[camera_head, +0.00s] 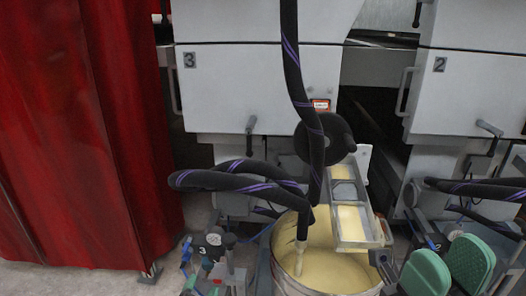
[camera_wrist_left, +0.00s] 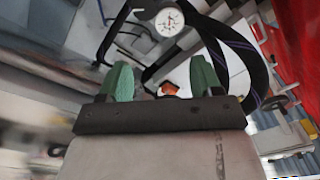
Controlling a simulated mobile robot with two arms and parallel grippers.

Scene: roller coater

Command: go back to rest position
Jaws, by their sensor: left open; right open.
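My left gripper (camera_wrist_left: 160,80) shows in the left wrist view as two green finger pads, apart, with nothing held between them.
Black hoses with purple stripes (camera_head: 290,60) hang over the bucket. A metal frame (camera_head: 352,218) sits at its rim. White machine panels marked 3 (camera_head: 232,90) and 2 (camera_head: 470,90) stand behind. A red curtain (camera_head: 85,130) fills the left. A gauge (camera_wrist_left: 168,21) is ahead of the left gripper.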

